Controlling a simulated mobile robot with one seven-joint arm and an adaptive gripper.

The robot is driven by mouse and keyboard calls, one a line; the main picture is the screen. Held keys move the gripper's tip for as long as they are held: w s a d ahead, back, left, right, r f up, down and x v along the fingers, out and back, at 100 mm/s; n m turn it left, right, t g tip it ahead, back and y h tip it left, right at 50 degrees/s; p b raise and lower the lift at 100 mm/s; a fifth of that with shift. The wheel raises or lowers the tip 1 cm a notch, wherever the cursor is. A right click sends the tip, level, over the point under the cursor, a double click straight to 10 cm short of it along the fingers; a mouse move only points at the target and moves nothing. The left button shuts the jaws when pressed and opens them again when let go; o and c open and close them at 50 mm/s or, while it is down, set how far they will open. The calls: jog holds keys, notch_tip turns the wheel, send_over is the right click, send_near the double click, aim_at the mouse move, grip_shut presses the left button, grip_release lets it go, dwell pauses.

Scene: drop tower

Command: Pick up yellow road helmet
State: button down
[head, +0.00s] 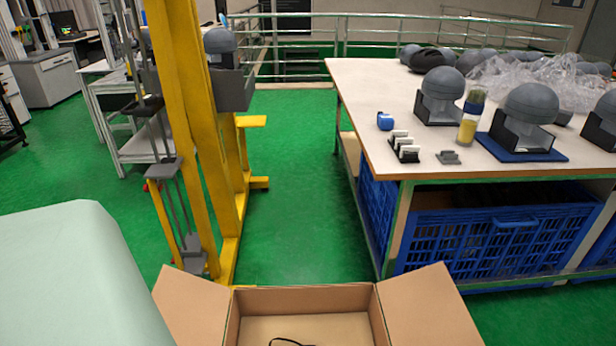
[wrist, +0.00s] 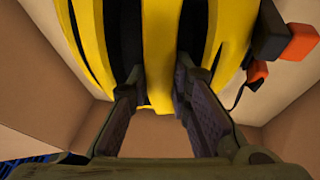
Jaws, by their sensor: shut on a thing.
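The yellow road helmet (wrist: 165,40) with black vents fills the top of the wrist view, inside or just over an open cardboard box. My gripper (wrist: 160,100) has its two fingers against the helmet's lower part, shut on it. A black strap with orange and dark clip pieces (wrist: 272,60) shows at the helmet's right. In the head view the open cardboard box (head: 378,312) stands at the bottom centre with its flaps spread. A dark strap (head: 290,342) shows inside it. The helmet's body and my gripper are out of the head view.
A white-topped table (head: 375,100) with grey head forms and blue crates (head: 490,240) beneath stands at the right. A yellow frame (head: 190,120) rises at the left behind the box. A pale green rounded surface (head: 75,275) fills the lower left. Green floor (head: 290,200) is clear between.

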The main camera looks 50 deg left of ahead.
jog(key=shift+r, duration=0.2)
notch_tip(320, 180, up, 10)
jog(key=shift+f, duration=0.15)
dwell(0.4)
dwell(0.5)
